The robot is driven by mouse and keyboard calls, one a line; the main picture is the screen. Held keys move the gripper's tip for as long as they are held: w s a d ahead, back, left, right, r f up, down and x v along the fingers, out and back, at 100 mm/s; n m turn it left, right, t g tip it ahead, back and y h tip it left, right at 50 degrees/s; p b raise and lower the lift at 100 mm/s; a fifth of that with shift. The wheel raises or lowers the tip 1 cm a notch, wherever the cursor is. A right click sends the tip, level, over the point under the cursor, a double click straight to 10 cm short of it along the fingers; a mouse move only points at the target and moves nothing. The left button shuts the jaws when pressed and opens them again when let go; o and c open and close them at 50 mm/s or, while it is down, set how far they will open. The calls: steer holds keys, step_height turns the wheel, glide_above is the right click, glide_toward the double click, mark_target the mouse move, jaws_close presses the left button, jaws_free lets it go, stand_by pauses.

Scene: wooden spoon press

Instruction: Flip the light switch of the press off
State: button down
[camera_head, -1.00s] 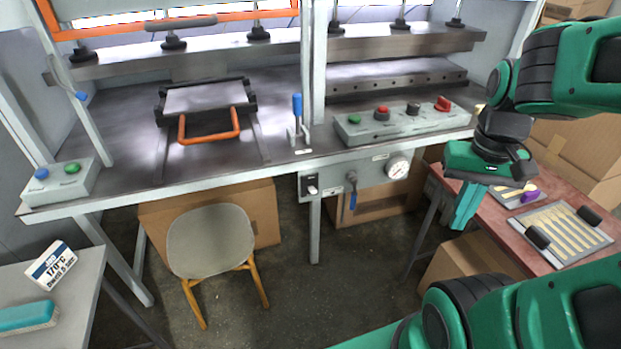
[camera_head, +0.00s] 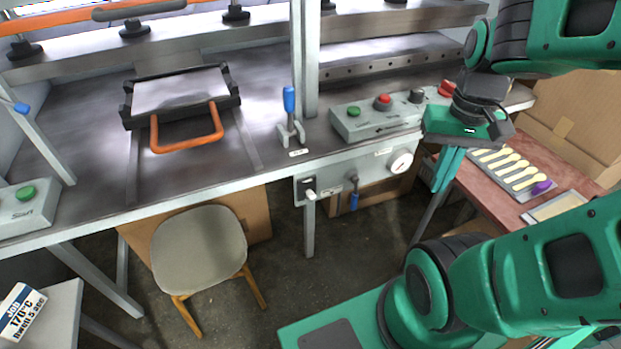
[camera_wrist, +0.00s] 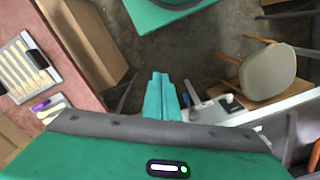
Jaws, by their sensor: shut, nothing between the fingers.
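The press's switch plate (camera_head: 305,189) is on the front face under the bench edge, left of a blue-handled valve (camera_head: 354,195). It has a dark part above a small white toggle (camera_head: 310,195); I cannot tell its on or off position for sure. In the wrist view, what looks like the same plate (camera_wrist: 229,103) lies right of the fingertips. My gripper (camera_head: 442,172) has its teal fingers together, pointing down, empty. It is well to the right of the switch and apart from it. The fingers also show in the wrist view (camera_wrist: 160,95).
A control box (camera_head: 380,118) with buttons and a gauge (camera_head: 401,162) are near my gripper. A chair (camera_head: 198,247) stands left of the switch, below the bench. A red side table (camera_head: 480,182) with wooden spoons (camera_head: 515,170) is at right. Floor before the switch is open.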

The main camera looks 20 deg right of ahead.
steer(key=n+g+y, duration=0.1)
steer(key=n+y, duration=0.2)
steer(key=n, duration=2.2)
glide_above(310, 195)
steer(key=w+d, duration=0.2)
steer(key=d, duration=0.2)
step_height(310, 195, down, 7)
steer(key=shift+s+d+f, duration=0.1)
steer(key=shift+s, duration=0.05)
steer(key=x, duration=1)
steer(key=shift+s, duration=0.15)
